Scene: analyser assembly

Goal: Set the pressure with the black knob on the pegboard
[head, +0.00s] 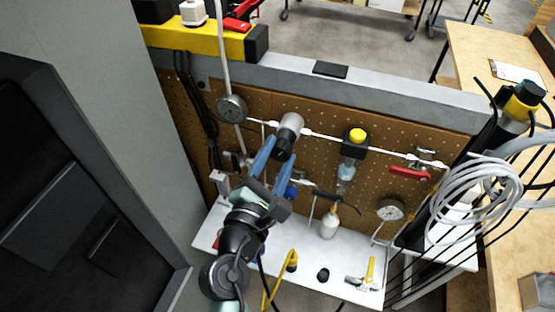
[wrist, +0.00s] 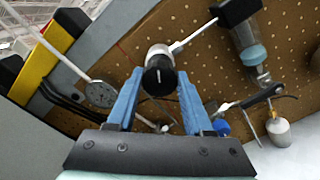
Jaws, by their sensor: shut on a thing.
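The black knob (wrist: 159,79) is on the end of a silver regulator body (head: 290,124) mounted on the pegboard (head: 387,147). A white line on the knob's face points roughly up in the wrist view. The blue fingers of my gripper (wrist: 159,76) are shut on the knob, one on each side. In the head view my gripper (head: 278,150) reaches up to the knob (head: 281,154) from below. A round pressure gauge (head: 232,109) sits left of the regulator and also shows in the wrist view (wrist: 101,94); its reading is too small to tell.
White tubing runs right from the regulator to a yellow-topped unit (head: 356,136) and a red-handled valve (head: 409,173). A second gauge (head: 390,209) is lower right. A white shelf (head: 343,285) below holds a bottle (head: 329,223) and a yellow-handled tool (head: 370,270). A dark cabinet stands left.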

